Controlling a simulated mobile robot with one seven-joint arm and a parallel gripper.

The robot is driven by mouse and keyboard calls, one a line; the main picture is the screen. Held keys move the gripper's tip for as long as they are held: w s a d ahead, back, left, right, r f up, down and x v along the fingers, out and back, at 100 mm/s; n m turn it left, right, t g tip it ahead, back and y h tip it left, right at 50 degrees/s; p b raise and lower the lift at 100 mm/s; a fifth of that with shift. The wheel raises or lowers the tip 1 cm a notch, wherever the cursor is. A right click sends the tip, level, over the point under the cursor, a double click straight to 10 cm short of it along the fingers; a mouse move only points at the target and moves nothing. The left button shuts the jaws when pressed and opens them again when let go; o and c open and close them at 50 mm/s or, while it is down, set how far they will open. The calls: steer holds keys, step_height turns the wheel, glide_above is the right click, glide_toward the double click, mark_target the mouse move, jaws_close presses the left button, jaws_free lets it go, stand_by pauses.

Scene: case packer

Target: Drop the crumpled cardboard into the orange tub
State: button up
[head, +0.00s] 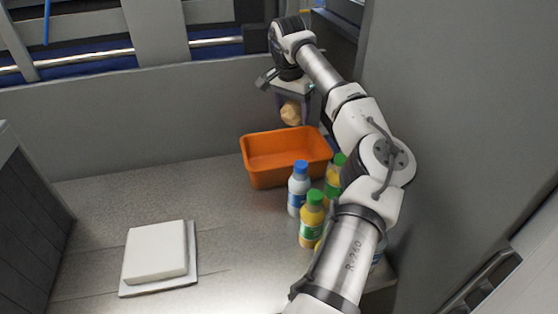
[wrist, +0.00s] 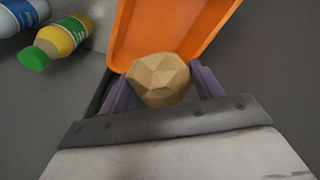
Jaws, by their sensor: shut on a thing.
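The crumpled cardboard (head: 291,113) is a tan, faceted lump. My gripper (head: 292,108) is shut on it and holds it above the back right part of the orange tub (head: 270,178). In the wrist view the cardboard (wrist: 159,78) sits between my two purple fingers (wrist: 160,82), with the orange tub (wrist: 190,25) beyond it. The tub stands on the grey surface near the back wall. The part of its inside that shows is empty. The cardboard hides some of the tub in the wrist view.
Several bottles stand just in front of the tub, among them a blue-capped one (head: 298,190) and a green-capped yellow one (head: 312,222). My arm hides some of them. A white block (head: 157,250) lies at the front left. The surface left of the tub is clear.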

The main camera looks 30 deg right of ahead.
mark_target(291, 126)
steer(key=shift+f, duration=2.65)
steer(key=o, duration=1)
steer(key=shift+o, duration=0.2)
steer(key=shift+r, duration=0.1)
steer(key=r+b, duration=0.1)
steer(key=r, duration=0.3)
steer(key=a+r+b, duration=0.1)
steer(key=r, duration=0.4)
steer(key=r+b, duration=0.1)
steer(key=r, duration=0.3)
steer(key=shift+s+a+r, duration=0.3)
steer(key=shift+s, duration=0.05)
